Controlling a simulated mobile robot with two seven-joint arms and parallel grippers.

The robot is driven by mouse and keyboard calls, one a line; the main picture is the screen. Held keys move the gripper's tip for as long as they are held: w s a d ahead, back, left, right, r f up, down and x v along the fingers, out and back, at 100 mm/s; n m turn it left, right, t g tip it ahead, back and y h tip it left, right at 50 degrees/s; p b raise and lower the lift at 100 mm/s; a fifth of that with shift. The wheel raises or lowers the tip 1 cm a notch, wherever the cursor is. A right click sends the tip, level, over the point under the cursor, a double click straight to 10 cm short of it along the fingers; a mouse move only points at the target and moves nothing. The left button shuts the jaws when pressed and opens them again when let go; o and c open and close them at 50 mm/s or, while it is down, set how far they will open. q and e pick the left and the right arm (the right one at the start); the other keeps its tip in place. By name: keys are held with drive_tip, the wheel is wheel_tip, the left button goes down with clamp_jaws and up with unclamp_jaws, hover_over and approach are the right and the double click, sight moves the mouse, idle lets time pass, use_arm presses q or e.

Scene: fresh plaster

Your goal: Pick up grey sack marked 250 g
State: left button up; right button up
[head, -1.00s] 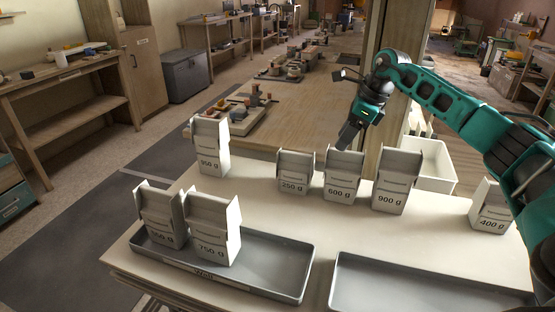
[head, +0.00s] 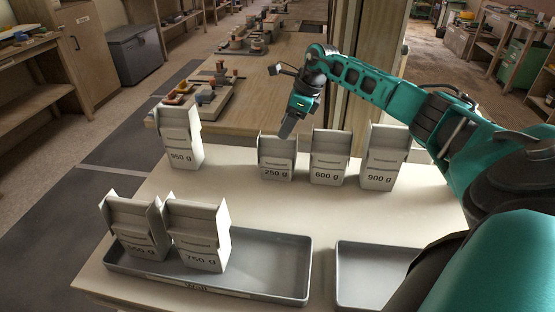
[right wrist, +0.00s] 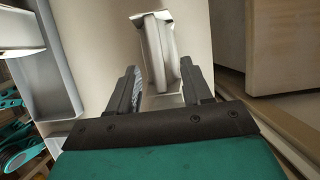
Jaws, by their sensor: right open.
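The grey sack marked 250 g (head: 277,170) stands upright on the pale table, left of the 600 g sack. My right gripper (head: 287,128) is above and just behind its top right edge in the head view. In the right wrist view the right gripper (right wrist: 161,84) is open, its two dark fingers apart. A pale sack (right wrist: 157,50) shows beyond and between the fingertips there; its label cannot be read. I cannot tell whether the fingers touch it. My left gripper is in neither view.
The sacks marked 600 g (head: 329,166) and 900 g (head: 381,168) stand right of the 250 g one. A 950 g sack (head: 181,146) stands to the left. A grey tray (head: 270,272) holds two sacks, one marked 750 g (head: 200,243). A second tray (head: 372,270) is partly hidden by my arm.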

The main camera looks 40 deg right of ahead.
sight(278, 139)
drive_tip(key=x, duration=0.4)
drive_tip(key=shift+w+a+f, duration=0.15)
drive_tip(key=shift+a, duration=0.3)
drive_tip(key=shift+f, duration=0.3)
drive_tip(key=shift+f, duration=0.2)
clamp_jaws()
idle(0.3)
drive_tip(key=shift+w, duration=0.1)
